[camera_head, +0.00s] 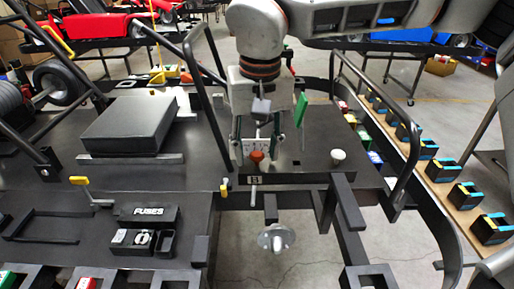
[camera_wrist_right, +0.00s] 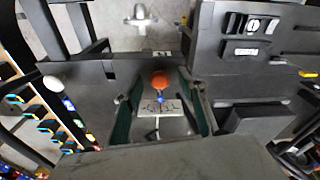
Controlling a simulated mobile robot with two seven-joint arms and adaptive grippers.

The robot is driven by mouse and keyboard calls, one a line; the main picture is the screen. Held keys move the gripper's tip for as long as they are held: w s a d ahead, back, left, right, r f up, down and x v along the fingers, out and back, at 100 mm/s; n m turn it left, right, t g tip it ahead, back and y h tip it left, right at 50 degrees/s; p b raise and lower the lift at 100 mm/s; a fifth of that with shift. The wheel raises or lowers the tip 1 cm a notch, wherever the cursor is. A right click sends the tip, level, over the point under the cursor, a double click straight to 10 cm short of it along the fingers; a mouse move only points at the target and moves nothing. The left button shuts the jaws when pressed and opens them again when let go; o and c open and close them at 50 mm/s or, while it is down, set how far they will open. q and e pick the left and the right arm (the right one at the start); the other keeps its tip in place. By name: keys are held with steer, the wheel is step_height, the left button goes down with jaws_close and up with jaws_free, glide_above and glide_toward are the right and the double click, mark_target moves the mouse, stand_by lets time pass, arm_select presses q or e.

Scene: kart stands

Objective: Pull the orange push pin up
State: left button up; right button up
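The orange push pin (camera_head: 257,156) has a round orange knob and stands up from the dark kart panel, beside a small white marked plate (camera_wrist_right: 160,107). The knob also shows in the right wrist view (camera_wrist_right: 159,80). My right gripper (camera_head: 259,148) points down over the pin from above. Its two green-edged fingers are spread, one on each side of the pin area, with visible gaps to the knob. It holds nothing. In the right wrist view the fingers (camera_wrist_right: 158,92) flank the knob and plate. My left gripper is not in view.
A white knob (camera_head: 338,156) stands right of the pin. Black bars (camera_head: 205,100) rise on both sides. A fuse box (camera_head: 147,215), a yellow lever (camera_head: 85,185) and a black box (camera_head: 130,124) are left.

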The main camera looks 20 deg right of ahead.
mark_target(259, 171)
steer(key=shift+r, duration=0.1)
step_height(259, 171, up, 12)
steer(key=s, duration=0.1)
steer(key=shift+s, duration=0.3)
